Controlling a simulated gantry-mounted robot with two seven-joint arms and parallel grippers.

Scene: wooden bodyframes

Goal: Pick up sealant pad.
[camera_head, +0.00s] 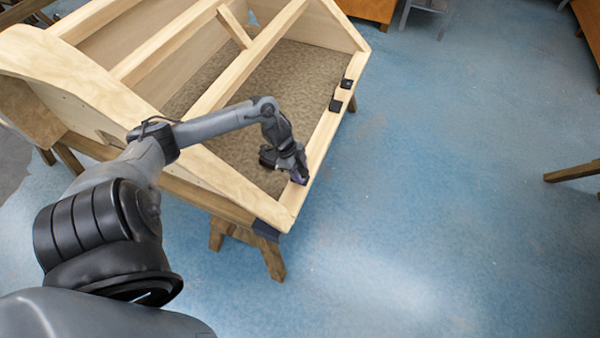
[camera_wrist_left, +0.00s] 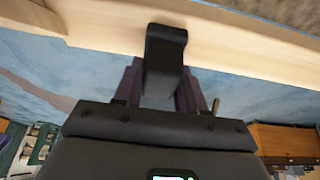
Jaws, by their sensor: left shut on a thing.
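A black sealant pad (camera_wrist_left: 165,48) rests against the pale wooden rail in the left wrist view. My left gripper (camera_wrist_left: 163,85) is shut on it, its dark fingers on either side of the pad's lower part. In the head view my left gripper (camera_head: 299,178) is at the near part of the frame's right rail, and the pad in it is mostly hidden. Two more small black pads, one (camera_head: 346,84) and another (camera_head: 335,105), sit farther along the same rail. My right gripper does not show.
The wooden bodyframe (camera_head: 255,205) stands on wooden trestle legs (camera_head: 270,258), with slanted beams crossing above its brown floor panel (camera_head: 310,75). A dark piece (camera_head: 266,230) is at its near corner. The blue floor (camera_head: 450,200) to the right is largely clear.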

